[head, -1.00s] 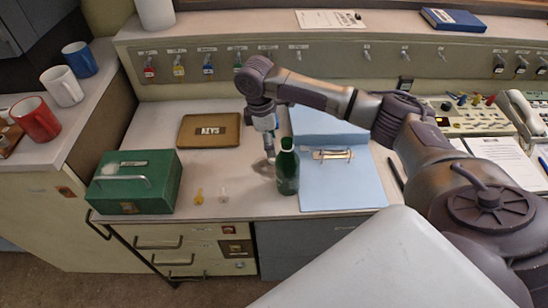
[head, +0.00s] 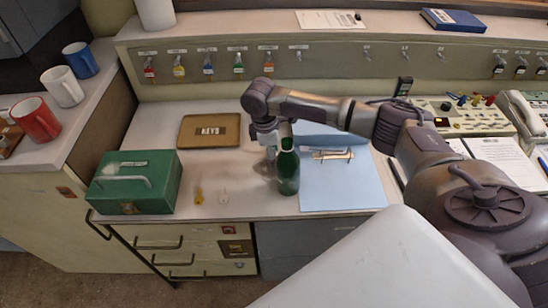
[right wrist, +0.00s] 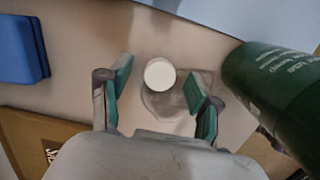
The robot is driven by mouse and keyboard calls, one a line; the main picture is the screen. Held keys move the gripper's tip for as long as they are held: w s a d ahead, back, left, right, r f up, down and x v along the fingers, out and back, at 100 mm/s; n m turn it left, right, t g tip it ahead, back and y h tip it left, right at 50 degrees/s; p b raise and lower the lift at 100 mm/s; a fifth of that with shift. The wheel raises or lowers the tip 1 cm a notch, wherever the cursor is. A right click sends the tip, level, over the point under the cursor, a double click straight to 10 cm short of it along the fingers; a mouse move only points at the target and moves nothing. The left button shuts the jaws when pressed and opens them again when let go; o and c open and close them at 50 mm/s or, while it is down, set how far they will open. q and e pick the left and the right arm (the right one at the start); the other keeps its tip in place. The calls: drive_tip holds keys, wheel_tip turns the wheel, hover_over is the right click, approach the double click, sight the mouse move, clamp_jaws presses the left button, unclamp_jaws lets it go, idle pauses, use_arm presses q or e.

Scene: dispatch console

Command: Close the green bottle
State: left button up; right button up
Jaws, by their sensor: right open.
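The green bottle (head: 287,172) stands upright on the desk, at the left edge of the blue ring binder. It also shows at the right of the right wrist view (right wrist: 278,85), with its top out of that view. A small round white disc (right wrist: 160,75), possibly the bottle's cap, lies between the fingers of my right gripper (right wrist: 158,92). The fingers are open, on either side of the disc and apart from it. In the head view the right gripper (head: 268,160) is low over the desk, just left of the bottle and partly hidden by it. My left gripper is not in view.
A green cash box (head: 133,183) stands at the left, with two small keys (head: 198,196) beside it. A brown KEYS tray (head: 209,131) lies behind. The open blue binder (head: 340,187) is right of the bottle. A blue object (right wrist: 22,50) shows in the wrist view.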

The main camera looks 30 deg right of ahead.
drive_tip(key=shift+c, duration=0.2)
drive_tip(key=c, duration=0.7)
drive_tip(key=shift+c, duration=0.2)
drive_tip(key=shift+r, duration=0.15)
wheel_tip(320, 180, up, 10)
